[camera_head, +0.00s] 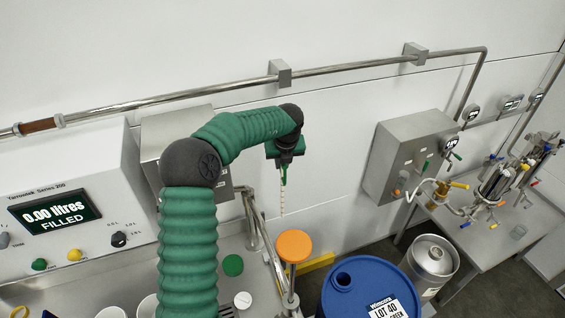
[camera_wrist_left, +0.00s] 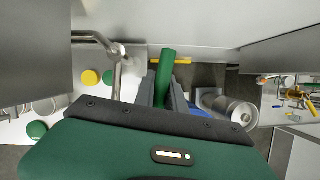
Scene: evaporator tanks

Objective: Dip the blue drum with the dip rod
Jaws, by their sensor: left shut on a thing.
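The blue drum (camera_head: 362,302) stands at the bottom of the head view, with a dark round opening in its top and a white lot label. My left gripper (camera_head: 285,158) is shut on the green handle of the dip rod (camera_head: 283,195). The pale, marked rod hangs down roughly upright, above and to the left of the drum in the picture, and apart from it. In the left wrist view the green handle (camera_wrist_left: 165,72) sits between the fingers; the rod's lower part is hidden there. My right gripper does not show.
An orange round top (camera_head: 294,246) stands below the rod by a steel pipe. A steel keg (camera_head: 433,258) is right of the drum. The bench with the filler console (camera_head: 65,215) is at left; a cluttered table (camera_head: 500,215) stands at right.

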